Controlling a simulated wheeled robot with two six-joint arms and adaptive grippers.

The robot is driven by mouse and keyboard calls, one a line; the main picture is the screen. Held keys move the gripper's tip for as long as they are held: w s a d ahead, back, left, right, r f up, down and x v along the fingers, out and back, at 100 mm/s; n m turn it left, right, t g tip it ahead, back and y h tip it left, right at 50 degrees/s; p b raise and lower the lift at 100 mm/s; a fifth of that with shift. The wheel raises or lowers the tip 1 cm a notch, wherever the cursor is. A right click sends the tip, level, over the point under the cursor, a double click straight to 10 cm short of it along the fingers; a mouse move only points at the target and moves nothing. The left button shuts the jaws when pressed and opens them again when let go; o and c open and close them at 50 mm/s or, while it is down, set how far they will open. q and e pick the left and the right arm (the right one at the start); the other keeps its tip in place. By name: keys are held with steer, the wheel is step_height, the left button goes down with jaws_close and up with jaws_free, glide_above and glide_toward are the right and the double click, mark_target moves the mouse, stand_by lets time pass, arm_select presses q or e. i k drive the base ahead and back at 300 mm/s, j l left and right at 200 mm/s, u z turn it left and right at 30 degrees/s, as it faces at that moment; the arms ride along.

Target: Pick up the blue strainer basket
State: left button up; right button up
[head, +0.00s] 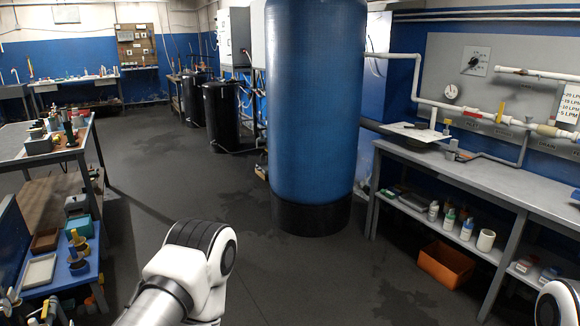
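I cannot make out a blue strainer basket for certain in the head view. A small teal box (78,229) stands on the low shelf at the left, but I cannot tell what it is. My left arm's white and black links show at the bottom centre-left, and its gripper is not in view. Only a piece of my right arm shows at the bottom right corner, and its gripper is not in view either.
A tall blue tank (315,110) stands on the floor ahead. A grey bench (470,176) with pipes above and an orange bin (445,266) below runs along the right. A cluttered table (62,150) stands left. Dark floor (160,190) between is clear.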

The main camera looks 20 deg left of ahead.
mark_target(75, 259)
steer(key=i+j+u, duration=0.3)
steer(key=i+u, duration=0.2)
steer(key=i, duration=0.25)
steer(key=i+u, duration=0.45)
steer(key=i, duration=0.3)
steer(key=i+l+u, duration=0.3)
steer(key=i+u, duration=0.2)
steer(key=i, duration=0.2)
steer(key=i+j, duration=0.2)
steer(key=i, duration=0.2)
steer(key=i+j+u, duration=0.15)
steer(key=i, duration=0.25)
steer(key=i+j, duration=0.3)
steer(key=i+j+u, duration=0.1)
steer(key=i, duration=0.45)
